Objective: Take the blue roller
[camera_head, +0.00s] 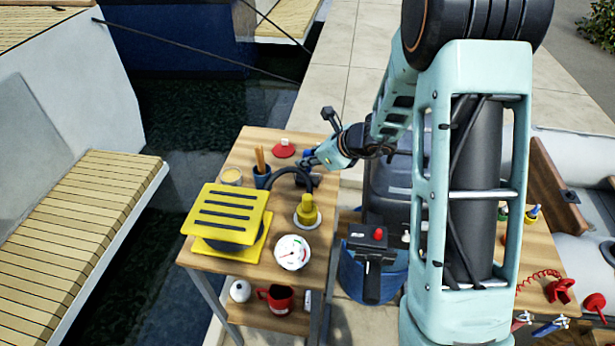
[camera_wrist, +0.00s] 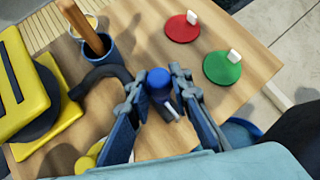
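The blue roller (camera_wrist: 159,80) stands on the wooden table and shows its round blue top in the wrist view. In the head view only a small blue part of it (camera_head: 308,153) shows beside my gripper (camera_head: 311,163). In the wrist view my gripper (camera_wrist: 157,86) is open, with one finger on each side of the roller. A narrow gap shows at the left finger; the right finger is very close, and I cannot tell if it touches. The roller's lower part is partly hidden.
A black curved hose (camera_wrist: 98,78) lies just left of the roller. A blue cup (camera_wrist: 100,58) with a wooden handle, a yellow slotted block (camera_head: 228,212), a yellow fitting (camera_head: 307,210) and a gauge (camera_head: 292,252) stand nearby. Red (camera_wrist: 182,28) and green (camera_wrist: 222,67) discs lie beyond.

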